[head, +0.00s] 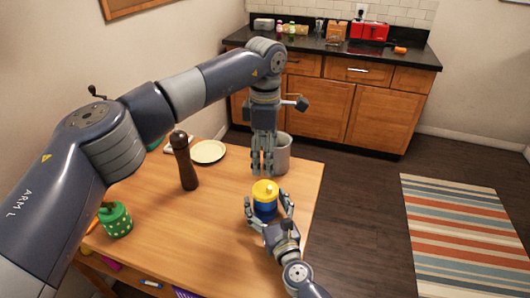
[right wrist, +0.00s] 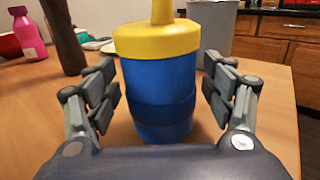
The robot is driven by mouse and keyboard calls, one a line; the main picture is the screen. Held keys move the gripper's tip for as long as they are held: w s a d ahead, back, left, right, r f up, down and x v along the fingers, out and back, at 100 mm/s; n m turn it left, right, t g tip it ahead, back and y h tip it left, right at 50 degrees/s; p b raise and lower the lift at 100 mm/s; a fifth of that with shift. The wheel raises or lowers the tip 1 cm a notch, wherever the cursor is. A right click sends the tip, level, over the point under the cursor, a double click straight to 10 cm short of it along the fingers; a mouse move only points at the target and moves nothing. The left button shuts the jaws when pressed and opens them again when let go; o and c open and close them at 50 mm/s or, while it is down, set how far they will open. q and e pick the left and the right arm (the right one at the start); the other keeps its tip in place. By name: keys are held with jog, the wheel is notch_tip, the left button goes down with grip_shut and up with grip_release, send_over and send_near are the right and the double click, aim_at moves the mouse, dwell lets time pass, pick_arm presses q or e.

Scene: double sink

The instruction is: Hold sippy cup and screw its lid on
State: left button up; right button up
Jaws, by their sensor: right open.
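The sippy cup (head: 265,210) is blue and stands upright on the wooden table. Its yellow lid (head: 264,190) with a spout sits on top; I cannot tell whether it is screwed tight. In the right wrist view the cup (right wrist: 160,100) and lid (right wrist: 157,39) fill the middle. My right gripper (head: 267,207) is open, its fingers on either side of the cup with gaps showing in the right wrist view. My left gripper (head: 263,170) points down just above and behind the lid, apart from it. Its fingers look close together, and their opening is unclear.
A dark pepper mill (head: 186,164), a pale plate (head: 208,152) and a green dotted container (head: 115,220) stand on the table (head: 165,235). A grey cylindrical container (head: 283,156) is close behind my left gripper. A pink bottle (right wrist: 29,36) shows in the right wrist view.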

jog(key=v, duration=1.1)
jog(key=shift+s+d, duration=0.15)
jog(key=shift+s, duration=0.2)
